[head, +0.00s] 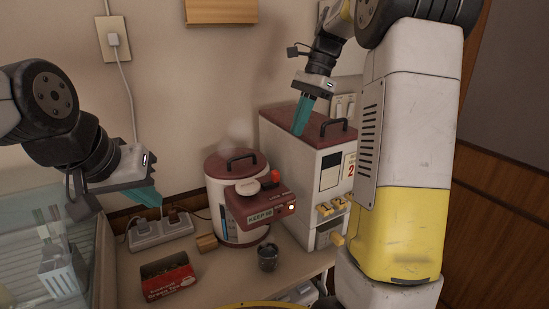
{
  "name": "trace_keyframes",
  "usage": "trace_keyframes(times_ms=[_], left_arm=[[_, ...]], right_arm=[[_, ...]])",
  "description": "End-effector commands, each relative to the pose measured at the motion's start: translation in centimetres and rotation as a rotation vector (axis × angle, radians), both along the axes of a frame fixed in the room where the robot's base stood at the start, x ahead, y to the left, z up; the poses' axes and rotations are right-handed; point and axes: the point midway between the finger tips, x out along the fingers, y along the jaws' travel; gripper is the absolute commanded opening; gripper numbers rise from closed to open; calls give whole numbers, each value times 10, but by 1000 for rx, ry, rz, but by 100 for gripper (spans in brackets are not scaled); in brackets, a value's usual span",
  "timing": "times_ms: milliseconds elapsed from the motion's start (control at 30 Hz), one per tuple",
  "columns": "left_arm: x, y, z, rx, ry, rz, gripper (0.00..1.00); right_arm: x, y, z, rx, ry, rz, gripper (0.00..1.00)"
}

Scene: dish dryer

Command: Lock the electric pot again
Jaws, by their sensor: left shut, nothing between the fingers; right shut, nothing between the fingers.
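The electric pot (219,191) stands on the counter near the middle of the head view. It is white with a dark red lid and a black handle (242,158). Its dark red front panel (262,205) has a "KEEP" display, a round pale part (246,188) and a red button (275,177) on top. Faint steam shows above the lid. I cannot tell the lock's state. My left gripper (157,203) is shut and empty, left of the pot and apart from it. My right gripper (299,132) is shut and empty, right of the pot and over the rice dispenser's top.
A white dispenser box (286,140) with a dark red top stands right of the pot. A dark cup (268,257) sits before the pot. A power strip (161,233), a small wooden block (207,242) and a red box (168,276) lie left. A glass dish dryer (40,250) fills the lower left.

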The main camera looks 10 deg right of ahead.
Motion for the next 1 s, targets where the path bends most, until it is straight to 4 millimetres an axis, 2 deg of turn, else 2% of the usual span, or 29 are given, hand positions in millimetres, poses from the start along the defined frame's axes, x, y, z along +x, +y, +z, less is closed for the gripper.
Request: trace_keyframes(times_ms=[233,700,1000], left_arm=[[0,0,0,0,0,0,0],[0,0,0,0,0,0,0],[0,0,0,0,0,0,0]], right_arm=[[-1,3,-8,0,-1,2,0],[-11,30,-79,0,0,2,0],[-13,35,-93,1,-2,2,0]])
